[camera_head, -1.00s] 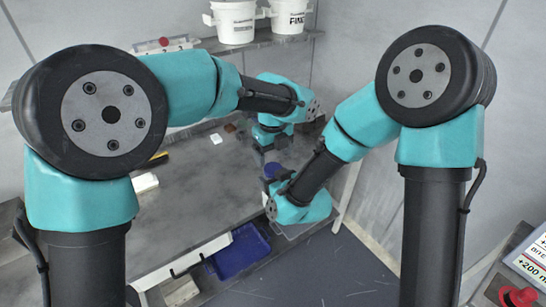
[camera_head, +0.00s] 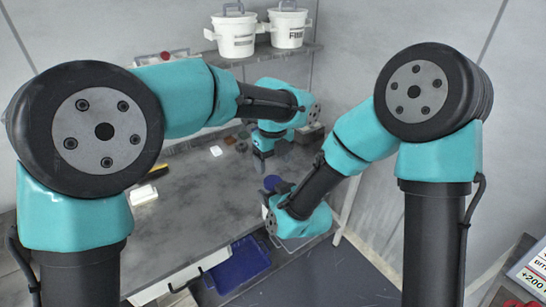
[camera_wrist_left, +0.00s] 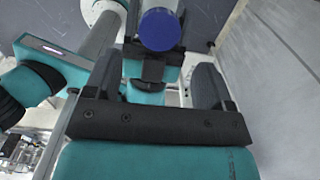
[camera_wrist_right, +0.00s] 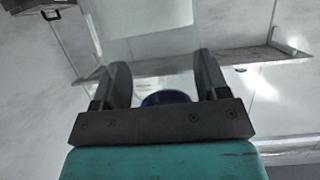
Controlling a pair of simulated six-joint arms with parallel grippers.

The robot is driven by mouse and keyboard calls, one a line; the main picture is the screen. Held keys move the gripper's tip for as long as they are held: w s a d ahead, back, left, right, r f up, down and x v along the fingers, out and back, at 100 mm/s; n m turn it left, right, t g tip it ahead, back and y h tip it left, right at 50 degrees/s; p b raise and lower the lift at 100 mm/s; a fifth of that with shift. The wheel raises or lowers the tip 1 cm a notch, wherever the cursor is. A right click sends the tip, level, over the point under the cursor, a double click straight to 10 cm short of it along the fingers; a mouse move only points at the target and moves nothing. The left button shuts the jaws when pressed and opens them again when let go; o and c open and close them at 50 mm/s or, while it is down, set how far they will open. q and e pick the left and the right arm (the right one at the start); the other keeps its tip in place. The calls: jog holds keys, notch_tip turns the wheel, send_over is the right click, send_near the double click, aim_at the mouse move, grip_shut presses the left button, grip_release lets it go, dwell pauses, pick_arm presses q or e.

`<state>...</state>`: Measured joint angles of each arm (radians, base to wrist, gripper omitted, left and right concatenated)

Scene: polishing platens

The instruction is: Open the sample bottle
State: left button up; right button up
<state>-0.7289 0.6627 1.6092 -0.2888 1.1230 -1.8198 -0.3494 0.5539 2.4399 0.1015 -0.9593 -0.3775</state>
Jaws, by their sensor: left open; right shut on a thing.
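The sample bottle shows as a round blue cap (camera_head: 272,183) in the head view, low and right of centre. The cap also shows in the left wrist view (camera_wrist_left: 160,29) and between the fingers in the right wrist view (camera_wrist_right: 166,98). My right gripper (camera_head: 281,187) is shut on the bottle; the bottle's body is mostly hidden. My left gripper (camera_head: 260,160) is open and empty, pointing down, a little behind and left of the cap. In the left wrist view its fingers (camera_wrist_left: 158,65) stand apart, with the cap beyond them.
The grey bench (camera_head: 190,215) is mostly clear on the left. A white block (camera_head: 144,195) and a small white piece (camera_head: 216,151) lie on it. A blue bin (camera_head: 240,264) is below the front edge. White buckets (camera_head: 236,42) stand on the shelf behind.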

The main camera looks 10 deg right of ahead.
aim_at(273, 181)
pick_arm(q)
notch_tip(273, 181, down, 7)
jog(key=shift+r, duration=0.15)
jog(key=shift+c, duration=0.4)
jog(key=c, duration=0.8)
jog(key=o, duration=1)
jog(key=shift+c, duration=0.2)
jog(key=shift+r, duration=0.1)
jog(key=shift+r, duration=2.2)
